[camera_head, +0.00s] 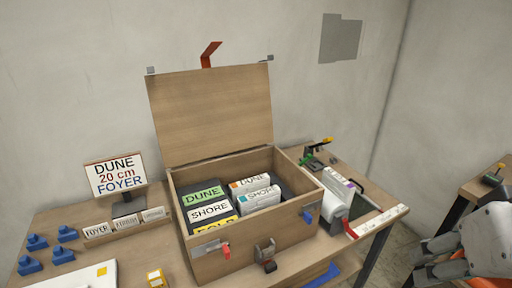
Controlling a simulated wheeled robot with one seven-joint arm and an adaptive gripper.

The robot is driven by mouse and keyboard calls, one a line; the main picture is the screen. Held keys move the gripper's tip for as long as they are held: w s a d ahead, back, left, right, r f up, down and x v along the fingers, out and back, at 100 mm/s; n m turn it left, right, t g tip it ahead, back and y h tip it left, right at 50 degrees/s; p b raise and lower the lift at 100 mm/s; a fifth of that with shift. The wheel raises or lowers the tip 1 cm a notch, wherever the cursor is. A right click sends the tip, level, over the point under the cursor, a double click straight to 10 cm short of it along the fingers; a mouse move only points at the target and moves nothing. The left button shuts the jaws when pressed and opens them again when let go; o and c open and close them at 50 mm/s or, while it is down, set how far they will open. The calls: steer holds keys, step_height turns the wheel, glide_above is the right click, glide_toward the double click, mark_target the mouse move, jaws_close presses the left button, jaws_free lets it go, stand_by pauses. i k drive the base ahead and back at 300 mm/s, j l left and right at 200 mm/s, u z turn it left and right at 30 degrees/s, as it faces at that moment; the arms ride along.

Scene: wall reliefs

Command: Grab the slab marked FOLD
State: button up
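An open wooden chest (279,231) stands on the table with its lid up. Inside it, a slab with a yellow label (230,221) sits at the front left. Its lettering is partly hidden by the chest's front wall but looks like FOLD. Behind it are a white-labelled SHORE slab (209,211) and a green-labelled DUNE slab (203,195).
A sign (116,174) reading DUNE 20 cm FOYER stands left of the chest, by small labelled blocks (97,231) and blue pieces (37,242). Right of the chest are a holder with white slabs (337,198) and a green tool (313,160). Another table (470,190) stands far right.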

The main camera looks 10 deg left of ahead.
mark_target(344, 190)
steer(key=i+u, duration=0.25)
steer(key=u, duration=0.15)
steer(key=i+u, duration=0.25)
steer(key=u, duration=0.15)
steer(key=i+l+u, duration=0.15)
steer(key=u, duration=0.25)
steer(key=i+z, duration=0.1)
steer(key=z, duration=1.2)
steer(key=i+l+u, duration=0.2)
steer(key=l+u, duration=0.2)
steer(key=i+l+u, duration=0.1)
steer(key=l+u, duration=0.3)
steer(key=l, duration=0.15)
steer(key=l+u, duration=0.45)
